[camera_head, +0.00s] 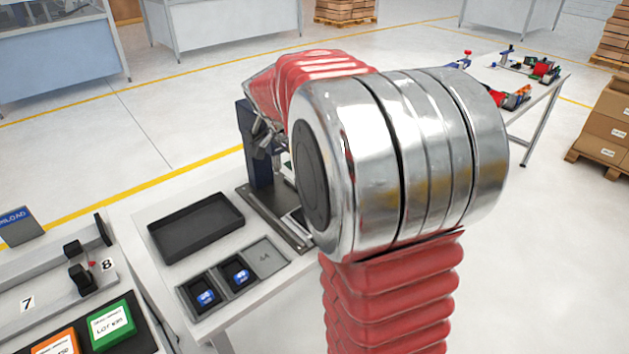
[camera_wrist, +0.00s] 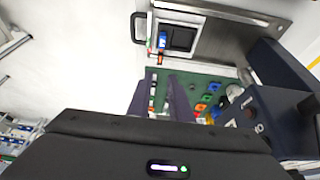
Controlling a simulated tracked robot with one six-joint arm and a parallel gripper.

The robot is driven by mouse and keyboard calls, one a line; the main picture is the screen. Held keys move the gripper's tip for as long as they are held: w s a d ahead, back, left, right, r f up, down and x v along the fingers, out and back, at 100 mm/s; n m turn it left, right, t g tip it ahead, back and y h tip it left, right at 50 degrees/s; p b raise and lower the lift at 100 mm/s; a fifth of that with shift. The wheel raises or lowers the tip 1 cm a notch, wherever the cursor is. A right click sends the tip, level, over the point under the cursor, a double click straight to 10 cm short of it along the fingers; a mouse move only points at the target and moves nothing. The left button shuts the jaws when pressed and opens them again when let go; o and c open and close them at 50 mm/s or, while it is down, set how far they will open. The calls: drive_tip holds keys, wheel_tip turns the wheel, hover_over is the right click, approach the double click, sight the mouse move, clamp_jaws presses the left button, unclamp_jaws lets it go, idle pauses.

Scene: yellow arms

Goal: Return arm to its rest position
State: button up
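My arm, with red ribbed sleeves and a large shiny metal joint, fills the middle and right of the head view. It is bent and reaches over the far end of the white table. My gripper (camera_wrist: 160,92) shows in the wrist view as two dark purple fingers. They stand apart with a green board showing between them, and nothing is held. In the head view the fingers are mostly hidden behind the metal joint.
A dark blue machine (camera_wrist: 258,118) stands close by my gripper. The green board (camera_wrist: 207,84) carries several coloured pieces. A black tray (camera_head: 196,227) lies on the white table. A green box (camera_head: 111,324) stands at lower left. Open floor lies beyond.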

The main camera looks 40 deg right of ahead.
idle(0.7)
drive_tip(key=s+a+n+t+y, duration=0.1)
drive_tip(key=s+a+n+t, duration=0.1)
drive_tip(key=s+a+n, duration=0.3)
drive_tip(key=s+a+n+t+y, duration=0.1)
drive_tip(key=s+a+n, duration=0.5)
drive_tip(key=a, duration=0.6)
drive_tip(key=s+a+r+n+t+y, duration=0.1)
drive_tip(key=s+a+n+t+y, duration=0.1)
drive_tip(key=s+a+n, duration=0.4)
drive_tip(key=a, duration=0.3)
drive_tip(key=shift+s+n+t, duration=0.15)
drive_tip(key=shift+n+t, duration=0.15)
drive_tip(key=shift+n, duration=0.1)
drive_tip(key=shift+r, duration=0.1)
